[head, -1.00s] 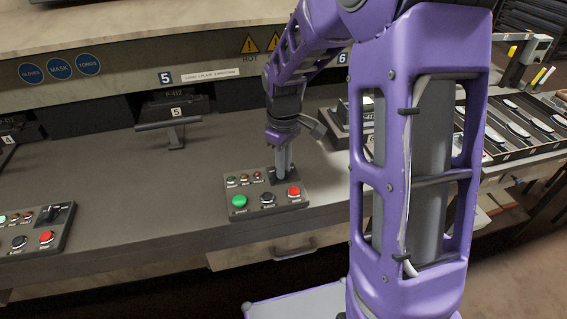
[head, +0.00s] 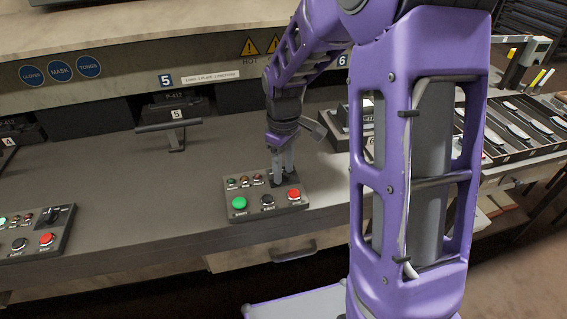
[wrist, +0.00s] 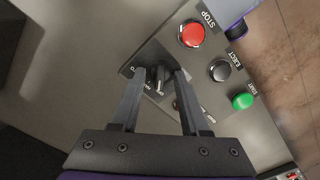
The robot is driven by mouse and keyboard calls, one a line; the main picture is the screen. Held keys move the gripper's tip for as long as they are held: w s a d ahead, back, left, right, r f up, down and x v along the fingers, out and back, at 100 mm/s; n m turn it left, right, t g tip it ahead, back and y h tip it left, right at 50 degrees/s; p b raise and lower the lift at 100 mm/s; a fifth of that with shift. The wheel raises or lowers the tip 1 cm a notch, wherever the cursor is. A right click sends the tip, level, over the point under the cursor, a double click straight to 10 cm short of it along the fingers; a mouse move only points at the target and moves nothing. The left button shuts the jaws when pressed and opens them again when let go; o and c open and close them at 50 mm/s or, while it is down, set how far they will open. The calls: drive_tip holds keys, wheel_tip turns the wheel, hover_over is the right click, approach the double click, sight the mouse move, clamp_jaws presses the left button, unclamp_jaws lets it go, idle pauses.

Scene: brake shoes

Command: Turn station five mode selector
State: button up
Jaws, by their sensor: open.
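The station five control box (head: 237,213) sits on the grey bench below the "5" label. Its front row has a green button (head: 239,203), a black button (head: 267,200) and a red button (head: 294,194). My gripper (head: 281,178) points down over the back right of the box, where the selector is. In the wrist view, the black mode selector knob (wrist: 158,78) shows between the tips of my gripper (wrist: 158,75). The fingers are open, one on each side of the knob. I cannot tell whether they touch it.
Another control box (head: 30,238) stands at the left on the bench. A grey T-shaped handle (head: 170,126) is behind the station five box. A tray of tools (head: 520,125) is at the right.

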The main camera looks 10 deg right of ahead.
sight(284, 173)
wheel_tip(284, 173, up, 18)
drive_tip(key=p, duration=0.2)
drive_tip(key=shift+f, duration=0.25)
